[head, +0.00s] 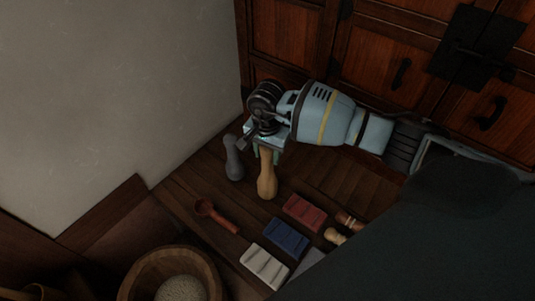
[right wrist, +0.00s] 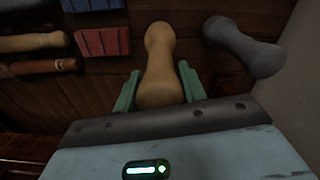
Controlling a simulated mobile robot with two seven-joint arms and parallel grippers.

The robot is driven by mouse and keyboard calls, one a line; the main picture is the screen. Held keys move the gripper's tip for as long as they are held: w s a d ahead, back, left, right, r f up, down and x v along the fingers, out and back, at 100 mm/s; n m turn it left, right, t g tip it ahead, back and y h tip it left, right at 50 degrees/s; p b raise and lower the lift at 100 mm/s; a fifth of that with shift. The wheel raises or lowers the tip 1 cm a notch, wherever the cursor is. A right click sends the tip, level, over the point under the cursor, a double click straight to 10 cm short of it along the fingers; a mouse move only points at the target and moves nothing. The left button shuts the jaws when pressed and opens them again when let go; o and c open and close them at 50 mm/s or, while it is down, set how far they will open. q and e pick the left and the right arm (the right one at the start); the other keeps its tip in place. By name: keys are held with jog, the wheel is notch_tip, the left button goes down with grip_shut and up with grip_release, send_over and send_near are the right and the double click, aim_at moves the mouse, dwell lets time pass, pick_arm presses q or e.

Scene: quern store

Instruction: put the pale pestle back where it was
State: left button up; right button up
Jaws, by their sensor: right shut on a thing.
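The pale pestle (head: 267,178) is a tan wooden piece with a narrow waist and a rounded end. My right gripper (head: 266,147) is shut on its upper part, and the pestle hangs down from the fingers. In the right wrist view the pestle (right wrist: 160,50) lies between the two green fingers of the gripper (right wrist: 159,90). I cannot tell whether its lower end touches the wooden surface. My left gripper is not in view.
A grey pestle (head: 234,160) stands close left of the pale one. Red (head: 304,211), blue (head: 288,236) and white (head: 264,265) grooved blocks lie in front, with a red-brown spoon (head: 216,215). A wooden bowl (head: 134,283) is lower left. Wooden cabinets (head: 285,28) stand behind.

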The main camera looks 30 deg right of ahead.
jog(key=shift+f, duration=0.1)
jog(key=o, duration=0.9)
jog(key=shift+o, duration=1.3)
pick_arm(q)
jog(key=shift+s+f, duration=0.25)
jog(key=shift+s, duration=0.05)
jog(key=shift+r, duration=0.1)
pick_arm(e)
notch_tip(320, 180, up, 11)
jog(key=p, duration=0.7)
jog(key=shift+r, duration=0.2)
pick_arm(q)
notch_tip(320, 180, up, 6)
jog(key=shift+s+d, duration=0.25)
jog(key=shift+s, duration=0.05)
pick_arm(e)
jog(key=shift+r, duration=0.45)
